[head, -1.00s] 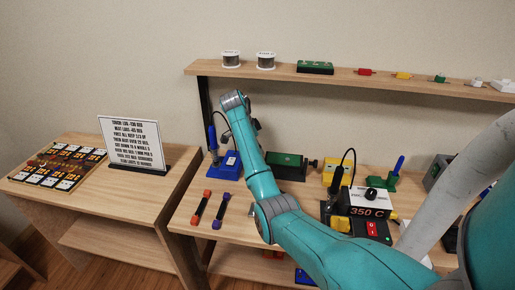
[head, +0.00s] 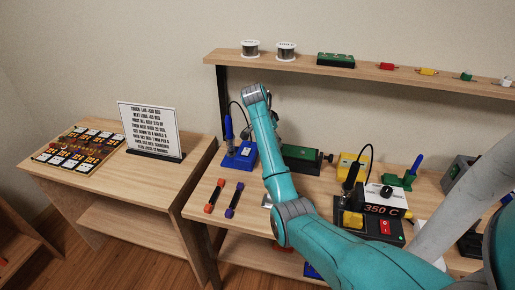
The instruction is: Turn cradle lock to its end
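No part is clearly marked as the cradle lock. A green block (head: 302,158) on the workbench has a small dark knob (head: 329,158) at its right end, which may be it; my arm covers the block's left end. A blue stand (head: 239,156) holding an upright blue-handled tool is just left of my arm. My teal arm reaches over the bench, its wrist raised in front of the wall. My gripper (head: 278,124) is mostly hidden behind the forearm, above the bench between the blue stand and the green block. Its fingers cannot be made out.
A black station (head: 382,212) reading 350 C, a yellow holder (head: 353,168) and a green stand (head: 398,181) are on the right. Red and purple tools (head: 235,198) lie at the front left. A shelf (head: 390,74) runs above. A side table (head: 115,180) carries a sign.

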